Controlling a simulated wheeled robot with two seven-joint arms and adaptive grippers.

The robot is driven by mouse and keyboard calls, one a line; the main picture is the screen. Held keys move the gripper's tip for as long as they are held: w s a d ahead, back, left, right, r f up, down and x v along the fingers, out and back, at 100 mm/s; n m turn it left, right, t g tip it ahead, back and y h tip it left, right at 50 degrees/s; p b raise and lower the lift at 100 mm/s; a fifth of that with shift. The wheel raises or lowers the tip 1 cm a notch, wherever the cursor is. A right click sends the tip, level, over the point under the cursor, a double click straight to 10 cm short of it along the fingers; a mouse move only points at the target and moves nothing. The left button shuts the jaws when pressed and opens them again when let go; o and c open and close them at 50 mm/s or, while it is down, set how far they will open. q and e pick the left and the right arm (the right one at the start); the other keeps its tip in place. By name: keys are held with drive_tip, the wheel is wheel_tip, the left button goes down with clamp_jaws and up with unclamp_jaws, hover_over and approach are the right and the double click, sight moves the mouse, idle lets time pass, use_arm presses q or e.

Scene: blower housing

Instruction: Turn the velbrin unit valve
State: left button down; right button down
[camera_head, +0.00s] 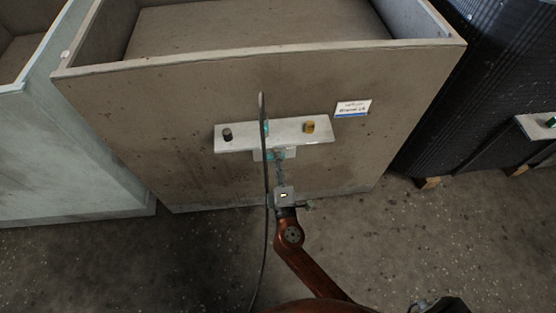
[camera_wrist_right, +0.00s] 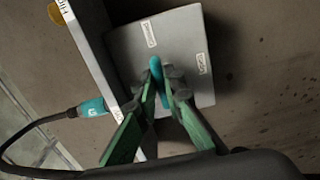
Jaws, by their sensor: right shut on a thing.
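A grey valve box (camera_wrist_right: 190,40) with two small white labels sits under a pale shelf plate (camera_head: 290,132) on the front wall of a large brown-grey housing (camera_head: 180,110). A teal valve handle (camera_wrist_right: 156,68) stands out from the box face. My right gripper (camera_wrist_right: 163,92) is shut on this handle, its green fingers on either side of it. In the head view the right gripper (camera_head: 278,162) reaches up to the box below the plate and hides most of the handle. The label text is too small to read surely. My left gripper is not in view.
A dark cable with a teal plug (camera_wrist_right: 93,108) runs down close beside my right gripper. A pale bin (camera_head: 70,150) stands left, a black ribbed unit (camera_head: 470,90) right.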

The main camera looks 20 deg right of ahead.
drive_tip(key=c, duration=2)
unclamp_jaws()
drive_tip(key=shift+s, duration=0.1)
drive_tip(key=v, duration=1.2)
drive_tip(key=shift+d, duration=0.1)
